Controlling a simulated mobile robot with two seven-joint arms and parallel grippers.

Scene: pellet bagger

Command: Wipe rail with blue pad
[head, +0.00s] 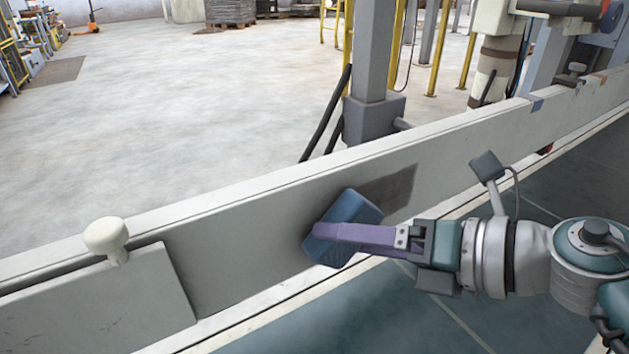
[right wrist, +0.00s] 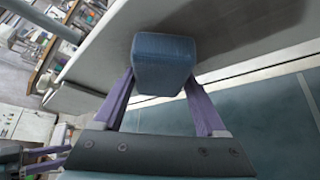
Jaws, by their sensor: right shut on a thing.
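The rail (head: 235,225) is a long pale grey beam that runs from lower left to upper right in the head view. A dark smudge (head: 388,192) marks its near face, just right of the pad; the rail's face also shows in the right wrist view (right wrist: 100,50). My right gripper (head: 335,235) has purple fingers and is shut on the blue pad (head: 352,207). The pad is at the rail's near face and seems to touch it. In the right wrist view the pad (right wrist: 163,62) sits between both fingertips.
A white knob (head: 106,238) stands on a plate at the rail's left end. A grey post (head: 372,60) rises behind the rail. Machine parts (head: 500,50) stand at the upper right. Open floor (head: 190,110) lies beyond the rail.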

